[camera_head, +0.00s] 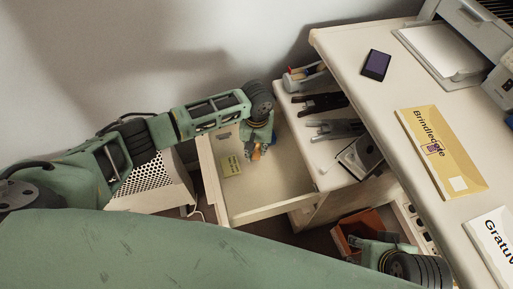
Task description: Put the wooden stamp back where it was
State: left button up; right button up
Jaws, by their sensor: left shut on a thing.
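My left gripper (257,150) points down into the open drawer (276,207). It is shut on a small orange-brown thing (257,154), which looks like the wooden stamp. The gripper hides most of it, and I cannot tell whether it touches the drawer floor. My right gripper (374,244) is low at the bottom right, by an orange-brown box; its fingers are too unclear to tell whether it is open.
The desk holds a purple ink pad (376,65), a Brindlecote envelope (455,165) and a printer (478,30).

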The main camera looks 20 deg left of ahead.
pick_arm(q)
jog(key=shift+f, duration=0.25)
pick_arm(e)
jog(key=shift+w+f, duration=0.1)
jog(key=shift+f, duration=0.1)
pick_arm(q)
jog(key=shift+f, duration=0.3)
jog(key=o, duration=0.9)
jog(key=shift+s+f, duration=0.1)
pick_arm(e)
jog(key=shift+f, duration=0.15)
pick_arm(q)
jog(key=shift+r, duration=1)
notch_tip(320, 180, up, 10)
jog(key=p, duration=0.3)
jog(key=shift+r+p, duration=0.1)
jog(key=shift+p, duration=0.3)
jog(key=shift+r, duration=0.6)
pick_arm(e)
notch_tip(320, 180, down, 14)
jog(key=shift+w+a+r+g, duration=0.2)
jog(key=shift+w+r+g, duration=0.1)
jog(key=shift+g, duration=0.1)
